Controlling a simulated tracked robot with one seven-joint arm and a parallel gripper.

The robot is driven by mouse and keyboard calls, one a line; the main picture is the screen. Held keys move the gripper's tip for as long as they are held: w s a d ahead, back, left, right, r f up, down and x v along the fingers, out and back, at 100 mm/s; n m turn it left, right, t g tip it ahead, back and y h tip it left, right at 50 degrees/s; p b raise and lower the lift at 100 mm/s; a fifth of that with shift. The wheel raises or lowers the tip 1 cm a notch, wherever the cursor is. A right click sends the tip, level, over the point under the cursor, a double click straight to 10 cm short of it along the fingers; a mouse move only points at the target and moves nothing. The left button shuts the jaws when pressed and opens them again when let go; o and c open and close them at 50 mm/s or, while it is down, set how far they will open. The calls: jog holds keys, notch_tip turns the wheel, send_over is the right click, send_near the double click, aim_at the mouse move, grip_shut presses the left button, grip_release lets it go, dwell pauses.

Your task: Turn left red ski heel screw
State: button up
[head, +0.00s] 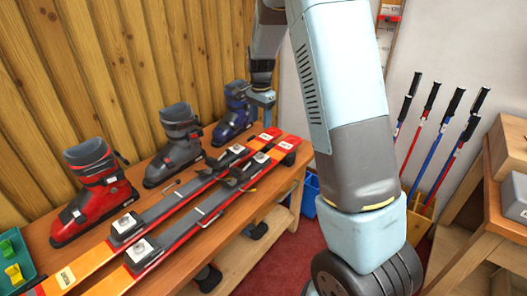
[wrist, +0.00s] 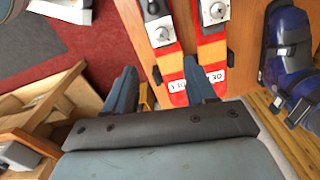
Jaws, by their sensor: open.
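Two red-and-orange skis lie side by side on the wooden bench: the back ski (head: 90,263), nearer the boots, and the front ski (head: 160,275). Each carries a near binding piece with a white plate and round knob, the back one (head: 127,224) and the front one (head: 139,250). Dark binding pieces (head: 237,150) sit toward the far ends. In the wrist view two silver screw heads (wrist: 218,10) (wrist: 152,8) show on the bindings. My gripper (head: 263,102) is open and empty above the far bench end; its blue fingers (wrist: 162,85) spread over the ski ends.
A red boot (head: 95,195), a grey boot (head: 180,145) and a blue boot (head: 235,110) stand along the wooden wall behind the skis. A green tray (head: 22,245) is at the left edge. Ski poles (head: 420,125) and a side table (head: 480,215) stand right. My arm hides the middle.

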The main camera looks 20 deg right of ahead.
aim_at(260, 154)
jog(key=f, duration=1.5)
jog(key=shift+w, duration=0.35)
